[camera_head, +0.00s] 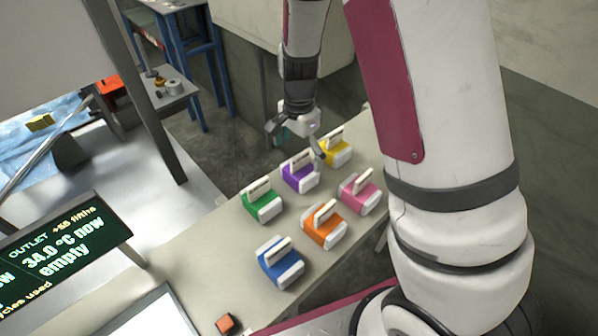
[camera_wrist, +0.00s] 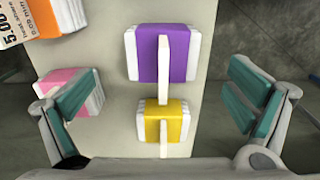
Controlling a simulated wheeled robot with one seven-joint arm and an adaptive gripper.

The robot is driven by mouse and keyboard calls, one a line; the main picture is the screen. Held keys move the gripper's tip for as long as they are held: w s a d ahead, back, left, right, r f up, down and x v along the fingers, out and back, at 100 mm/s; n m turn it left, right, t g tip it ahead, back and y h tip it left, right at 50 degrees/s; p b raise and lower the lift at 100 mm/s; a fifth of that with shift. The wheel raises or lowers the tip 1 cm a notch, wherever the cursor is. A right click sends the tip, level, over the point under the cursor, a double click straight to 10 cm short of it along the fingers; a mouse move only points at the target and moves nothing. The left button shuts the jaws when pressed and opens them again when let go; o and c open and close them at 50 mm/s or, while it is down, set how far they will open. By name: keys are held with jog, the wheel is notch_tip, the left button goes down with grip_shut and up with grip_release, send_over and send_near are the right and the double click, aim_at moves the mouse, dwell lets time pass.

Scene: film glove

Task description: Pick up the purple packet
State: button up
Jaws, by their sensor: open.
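The purple packet (camera_head: 299,177) is a purple and white block with an upright white tag, on the table among other coloured packets. In the wrist view the purple packet (camera_wrist: 177,53) lies at the upper middle, ahead of the finger pads and between their lines. My gripper (camera_head: 299,142) is above the far end of the table, just beyond the purple packet. In the wrist view my gripper (camera_wrist: 162,105) is open and empty, its teal pads wide apart. The yellow packet (camera_wrist: 151,122) lies between the pads in that view; whether they are at its height I cannot tell.
Green (camera_head: 261,203), yellow (camera_head: 337,150), pink (camera_head: 358,193), orange (camera_head: 323,226) and blue (camera_head: 280,263) packets stand around on the table (camera_head: 200,262). A dark sign (camera_head: 62,250) reads 34.0 °C and empty.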

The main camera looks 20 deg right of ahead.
aim_at(300, 168)
jog(key=shift+w+d+f, duration=0.1)
jog(key=shift+w+f, duration=0.05)
jog(key=shift+f, duration=1.4)
jog(key=shift+w+d+f, duration=0.1)
jog(key=shift+f, duration=1.45)
jog(key=c, duration=1.3)
